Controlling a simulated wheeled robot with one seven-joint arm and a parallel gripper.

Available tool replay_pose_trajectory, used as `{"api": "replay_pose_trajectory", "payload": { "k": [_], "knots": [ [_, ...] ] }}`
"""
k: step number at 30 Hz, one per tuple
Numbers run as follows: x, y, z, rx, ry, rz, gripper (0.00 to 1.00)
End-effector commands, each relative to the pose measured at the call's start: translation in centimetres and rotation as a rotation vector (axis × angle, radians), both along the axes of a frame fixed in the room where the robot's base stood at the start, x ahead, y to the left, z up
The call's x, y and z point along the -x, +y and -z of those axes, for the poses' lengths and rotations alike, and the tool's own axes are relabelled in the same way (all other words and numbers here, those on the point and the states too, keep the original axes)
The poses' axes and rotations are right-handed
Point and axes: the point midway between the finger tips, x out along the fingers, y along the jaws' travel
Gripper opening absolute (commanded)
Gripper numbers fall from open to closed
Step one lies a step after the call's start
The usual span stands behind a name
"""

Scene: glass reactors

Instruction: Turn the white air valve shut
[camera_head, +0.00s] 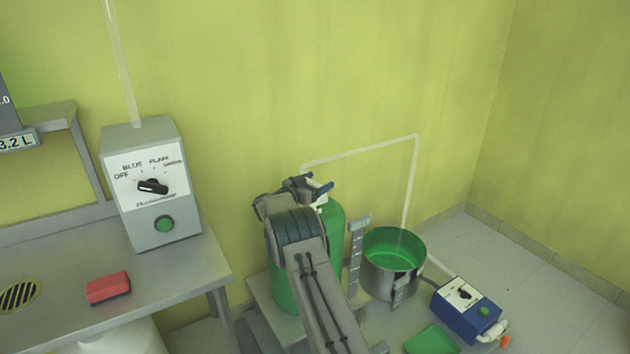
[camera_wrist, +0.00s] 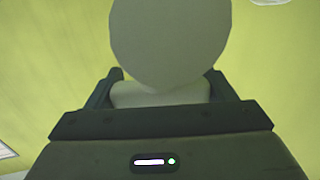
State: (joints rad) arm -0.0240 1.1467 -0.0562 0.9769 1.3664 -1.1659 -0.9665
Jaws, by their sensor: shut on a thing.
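The white air valve (camera_wrist: 170,42) fills the top middle of the wrist view as a pale round knob with a paler stem below it. My gripper (camera_wrist: 165,92) has its two dark fingers on either side of the valve's lower part and is shut on it. In the head view my gripper (camera_head: 312,187) is at the top of a green cylinder (camera_head: 336,235), with a bit of white showing by its fingers. My arm hides most of the valve there, and its turn angle cannot be told.
A clear tube (camera_head: 360,149) runs from the cylinder's top to a metal pot (camera_head: 380,278) with green inside. A blue control box (camera_head: 466,309) and a green tray (camera_head: 432,341) are at lower right. A bench (camera_head: 190,278) at left holds a pump box (camera_head: 165,225) and red block (camera_head: 108,288).

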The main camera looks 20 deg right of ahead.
Motion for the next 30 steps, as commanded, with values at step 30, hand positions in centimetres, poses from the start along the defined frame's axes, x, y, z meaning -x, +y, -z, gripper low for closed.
{"api": "replay_pose_trajectory", "payload": {
  "k": [30],
  "knots": [
    [0.48,-0.36,-0.01,0.002,-0.004,0.265,0.54]
  ]
}}
